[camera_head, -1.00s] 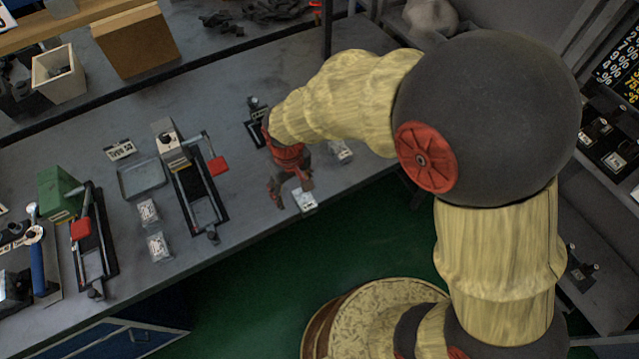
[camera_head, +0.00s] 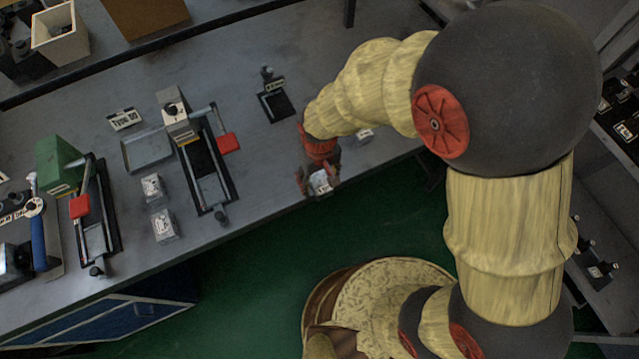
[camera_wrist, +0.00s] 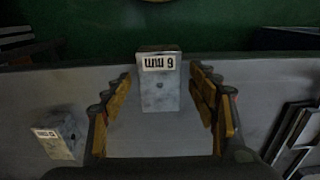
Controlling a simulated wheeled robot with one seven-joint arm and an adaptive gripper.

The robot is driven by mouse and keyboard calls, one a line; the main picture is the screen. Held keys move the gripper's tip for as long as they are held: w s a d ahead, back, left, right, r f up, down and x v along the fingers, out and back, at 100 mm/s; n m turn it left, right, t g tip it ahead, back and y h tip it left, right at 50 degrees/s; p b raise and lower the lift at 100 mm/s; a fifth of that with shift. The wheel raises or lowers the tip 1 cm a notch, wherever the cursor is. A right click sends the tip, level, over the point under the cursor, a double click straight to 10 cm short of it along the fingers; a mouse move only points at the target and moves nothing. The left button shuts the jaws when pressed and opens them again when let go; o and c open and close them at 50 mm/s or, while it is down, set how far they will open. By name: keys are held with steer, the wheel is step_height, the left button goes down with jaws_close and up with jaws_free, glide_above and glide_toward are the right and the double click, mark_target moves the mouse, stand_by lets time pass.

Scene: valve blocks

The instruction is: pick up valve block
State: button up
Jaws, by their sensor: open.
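A small grey valve block (camera_wrist: 160,88) with a white label lies near the front edge of the bench. In the wrist view it sits between the two fingers of my gripper (camera_wrist: 162,105), with gaps on both sides. In the head view my gripper (camera_head: 318,185) is over the same block (camera_head: 321,181), which it partly hides. My gripper is open. A second labelled block (camera_wrist: 58,138) shows at the left of the wrist view; it partly shows beside my arm in the head view (camera_head: 364,134). Two more labelled blocks (camera_head: 152,187) (camera_head: 164,226) stand further left on the bench.
The grey bench (camera_head: 262,165) has free room left of my gripper. A lever fixture (camera_head: 206,165), a shallow metal tray (camera_head: 146,151) and a green-topped fixture (camera_head: 92,215) stand further left. A small black stand (camera_head: 274,100) is behind. Green floor lies beyond the front edge.

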steer(key=shift+f, duration=0.1)
steer(key=shift+c, duration=1.3)
jaws_close()
